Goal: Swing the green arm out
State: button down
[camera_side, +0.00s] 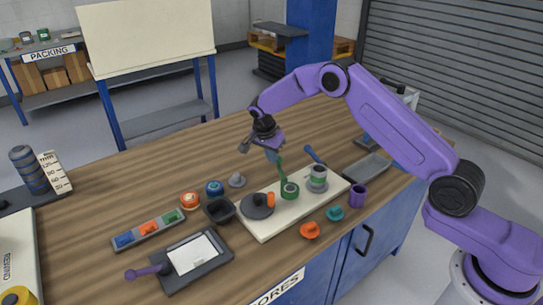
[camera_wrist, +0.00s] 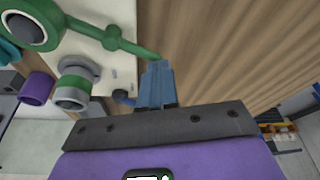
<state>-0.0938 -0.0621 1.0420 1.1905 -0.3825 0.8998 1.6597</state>
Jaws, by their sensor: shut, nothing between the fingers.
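The green arm (camera_side: 281,168) is on the cream board (camera_side: 262,225), with a green ring at its base and its free end pointing toward the back of the table. In the wrist view the green arm (camera_wrist: 118,44) runs from the ring at top left to just beside my fingertips. My gripper (camera_side: 272,155) is above the table near the arm's free end. In the wrist view the fingers of my gripper (camera_wrist: 159,68) are shut together and empty. I cannot tell whether they touch the arm's tip.
A grey and green roller (camera_side: 318,180) and a blue lever (camera_side: 314,155) stand right of the green arm. A dark disc (camera_side: 257,207) with an orange peg is to its left. A purple cup (camera_side: 357,195) is at the right. Bare wood lies behind the board.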

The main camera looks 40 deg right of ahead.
jog(key=s+a+r, duration=0.1)
jog(key=a+r, duration=0.6)
jog(key=r, duration=0.3)
jog(key=s+a+r+n+y, duration=0.1)
jog(key=s+a+r+n, duration=0.4)
jog(key=s+n, duration=0.3)
jog(key=s+d+n+y, duration=0.1)
jog(key=s+d+n, duration=0.2)
jog(key=s, duration=0.9)
jog(key=s+d+n, duration=0.3)
jog(key=s+n, duration=0.6)
jog(key=s, duration=0.4)
jog(key=s+d+r+n+y, duration=0.1)
jog(key=s+d+n, duration=0.3)
jog(key=s, duration=0.9)
jog(key=n, duration=0.3)
jog(key=shift+s+g+y, duration=0.25)
jog(key=shift+g+y, duration=0.05)
jog(key=shift+g, duration=0.1)
